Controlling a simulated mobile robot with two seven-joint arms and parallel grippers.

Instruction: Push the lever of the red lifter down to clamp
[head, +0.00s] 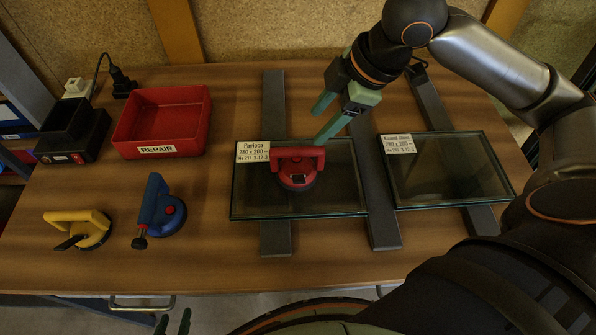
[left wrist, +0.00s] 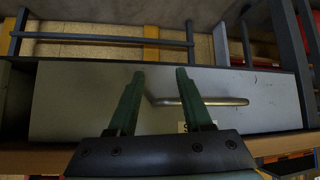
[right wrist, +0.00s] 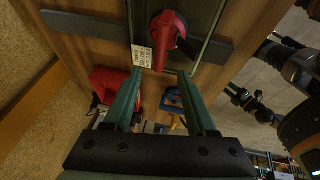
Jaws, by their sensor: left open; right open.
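The red lifter (head: 298,162) stands on the left glass pane (head: 340,193), near its upper middle. Its red handle lies crosswise over a round base; a small dark part shows at its front, but I cannot make out the lever's position. In the right wrist view the red lifter (right wrist: 167,30) is at the top, beyond the fingertips. My right gripper (head: 320,124) is open and empty, above and a little right of the lifter, apart from it. My left gripper (head: 174,322) is open and empty below the table's front edge; its fingers also show in the left wrist view (left wrist: 160,78).
A second glass pane (head: 450,170) lies to the right. Grey bars (head: 275,238) run under the panes. A blue lifter (head: 160,207), a yellow lifter (head: 88,229), a red REPAIR bin (head: 163,118) and a black box (head: 72,135) stand left. A drawer handle (left wrist: 205,102) is below the tabletop.

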